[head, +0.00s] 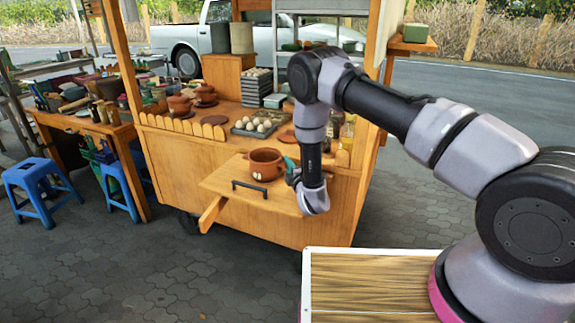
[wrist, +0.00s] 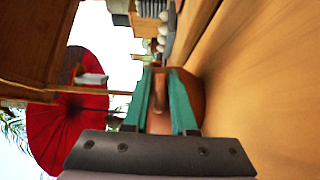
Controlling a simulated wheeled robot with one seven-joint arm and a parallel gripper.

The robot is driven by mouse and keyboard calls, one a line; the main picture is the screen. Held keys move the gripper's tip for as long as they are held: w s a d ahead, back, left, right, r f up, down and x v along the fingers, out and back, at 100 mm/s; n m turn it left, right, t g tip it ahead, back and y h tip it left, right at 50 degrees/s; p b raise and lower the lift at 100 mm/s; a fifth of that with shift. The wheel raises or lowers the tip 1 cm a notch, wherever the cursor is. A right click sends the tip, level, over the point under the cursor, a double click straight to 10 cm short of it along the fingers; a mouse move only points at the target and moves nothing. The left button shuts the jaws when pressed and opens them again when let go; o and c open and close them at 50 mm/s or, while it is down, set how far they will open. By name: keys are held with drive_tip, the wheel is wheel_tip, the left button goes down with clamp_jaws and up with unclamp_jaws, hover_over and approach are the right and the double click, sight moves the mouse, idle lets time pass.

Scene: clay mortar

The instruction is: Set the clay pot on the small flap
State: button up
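The clay pot (head: 264,165), reddish-brown with an open top, stands upright on the small flap (head: 228,180), the wooden board with a black bar handle at the cart's front. My gripper (head: 289,163) is at the pot's right side, low over the flap. In the wrist view, the two teal fingers of my gripper (wrist: 164,78) are apart, on either side of the pot's handle, with the pot (wrist: 197,92) behind them. A gap shows between the left finger and the handle, so the gripper looks open. Any contact between the right finger and the pot is hard to tell.
On the cart counter behind are a tray of white eggs (head: 254,126), lidded clay pots (head: 179,105) and stacked dark trays (head: 257,88). A low scalloped wooden fence (head: 182,126) edges the counter. Blue stools (head: 40,188) stand at left. The flap's left part is clear.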

drive_tip(key=shift+o, duration=0.8)
drive_tip(key=shift+r, duration=0.2)
drive_tip(key=v, duration=1.2)
drive_tip(key=shift+s+f, duration=0.1)
